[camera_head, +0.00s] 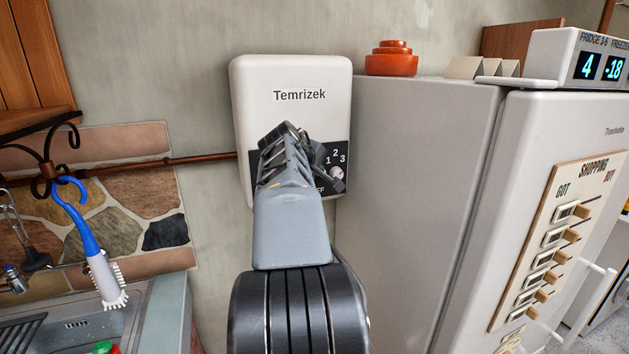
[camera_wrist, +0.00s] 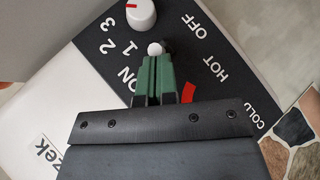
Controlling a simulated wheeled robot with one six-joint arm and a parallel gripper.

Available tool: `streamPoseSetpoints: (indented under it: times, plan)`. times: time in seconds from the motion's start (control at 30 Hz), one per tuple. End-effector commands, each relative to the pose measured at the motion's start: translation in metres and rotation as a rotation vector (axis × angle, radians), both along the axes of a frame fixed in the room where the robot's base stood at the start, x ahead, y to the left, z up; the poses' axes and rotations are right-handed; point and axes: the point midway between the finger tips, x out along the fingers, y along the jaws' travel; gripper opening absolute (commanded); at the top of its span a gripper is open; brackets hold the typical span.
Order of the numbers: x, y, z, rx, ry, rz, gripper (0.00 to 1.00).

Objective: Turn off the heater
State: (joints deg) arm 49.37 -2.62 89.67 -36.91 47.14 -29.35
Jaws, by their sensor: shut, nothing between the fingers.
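The heater (camera_head: 291,75) is a white wall box marked "Temrizek", with a black control panel low on its front. In the wrist view its panel (camera_wrist: 215,58) shows ON, OFF, HOT, COLD and the numbers 1, 2, 3. A white knob (camera_wrist: 138,13) with a red mark sits by the numbers; it also shows in the head view (camera_head: 337,172). A small white round switch tip (camera_wrist: 155,49) lies between ON and OFF. My gripper (camera_wrist: 154,62) is shut and empty, its green fingertips right at this tip; I cannot tell whether they touch. My arm hides much of the panel in the head view.
A grey-white fridge (camera_head: 415,150) stands close on the heater's right, with a red-orange stacked object (camera_head: 391,60) on top. A copper pipe (camera_head: 200,160) runs left from the heater. A sink (camera_head: 90,325) and a hanging blue-handled brush (camera_head: 92,245) are at left.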

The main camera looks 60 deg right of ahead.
Motion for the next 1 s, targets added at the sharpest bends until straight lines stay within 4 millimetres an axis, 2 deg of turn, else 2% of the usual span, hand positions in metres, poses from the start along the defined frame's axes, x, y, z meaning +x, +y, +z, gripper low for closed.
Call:
streamPoseSetpoints:
  times: [0.03, 0.5, 0.6, 0.7, 0.87, 1.0]
  plan:
    - [-0.001, 0.001, -0.015, -0.022, -0.029, 0.0, 0.0]
    - [-0.007, 0.005, -0.039, -0.265, -0.356, 0.0, 0.0]
    - [-0.008, 0.005, -0.04, -0.308, -0.417, 0.0, 0.0]
    - [-0.007, 0.005, -0.027, -0.31, -0.422, 0.0, 0.0]
    - [-0.007, 0.006, -0.027, -0.309, -0.42, 0.0, 0.0]
    - [-0.01, 0.017, -0.029, -0.311, -0.421, 0.001, 0.0]
